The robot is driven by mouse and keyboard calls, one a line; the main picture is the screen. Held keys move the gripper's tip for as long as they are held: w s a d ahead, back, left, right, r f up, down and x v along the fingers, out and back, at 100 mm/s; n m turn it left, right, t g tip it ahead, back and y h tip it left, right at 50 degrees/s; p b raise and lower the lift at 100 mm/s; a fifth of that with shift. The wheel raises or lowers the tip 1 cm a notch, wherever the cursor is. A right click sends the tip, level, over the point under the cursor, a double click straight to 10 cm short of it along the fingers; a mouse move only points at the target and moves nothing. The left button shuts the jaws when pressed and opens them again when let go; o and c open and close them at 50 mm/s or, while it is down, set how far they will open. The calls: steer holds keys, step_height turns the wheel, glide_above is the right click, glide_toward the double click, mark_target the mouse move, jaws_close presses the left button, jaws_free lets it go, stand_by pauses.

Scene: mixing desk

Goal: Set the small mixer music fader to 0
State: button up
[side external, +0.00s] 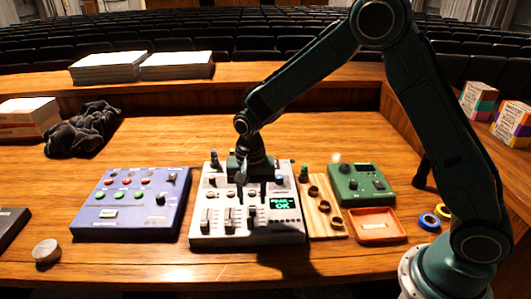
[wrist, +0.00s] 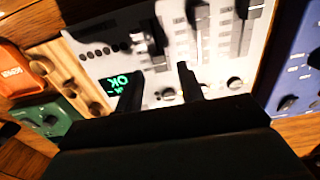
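The small mixer (side external: 268,236) is the white panel in the middle of the desk, with several dark slide faders along its front. Its green display (side external: 283,203) ends in "OK"; the display also shows in the wrist view (wrist: 122,82). My gripper (side external: 240,192) points down over the mixer, behind the faders. In the wrist view my gripper (wrist: 160,78) has its two dark fingers apart, with a gap between them. A dark fader cap (wrist: 156,52) shows just beyond that gap; contact cannot be told. The fader labels are too small to read, so I cannot tell which is music.
A blue panel (side external: 133,204) with buttons lies left of the mixer. On the right are a wooden strip with rings (side external: 322,215), a green box (side external: 360,184) and an orange tray (side external: 376,226). A dark cloth (side external: 85,130) lies at the back left. The desk front is mostly clear.

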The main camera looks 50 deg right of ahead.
mark_target(254, 208)
step_height(254, 208, up, 11)
steer(key=shift+f, duration=0.2)
steer(key=shift+r, duration=0.1)
stand_by(0.5)
steer(key=s+d+r+n+t, duration=0.3)
steer(key=s+d+r+n, duration=0.15)
steer(key=s+r, duration=0.75)
steer(key=s+d+n+t, duration=0.1)
steer(key=s+n, duration=0.1)
steer(key=s, duration=0.5)
steer(key=s+d+f+n+t, duration=0.1)
steer(key=s+d+n, duration=0.1)
steer(key=s, duration=0.5)
steer(key=shift+s+d+f+t, duration=0.15)
steer(key=shift+s+t, duration=0.15)
steer(key=shift+s, duration=0.05)
steer(key=shift+o, duration=0.2)
steer(key=shift+n, duration=0.25)
stand_by(0.6)
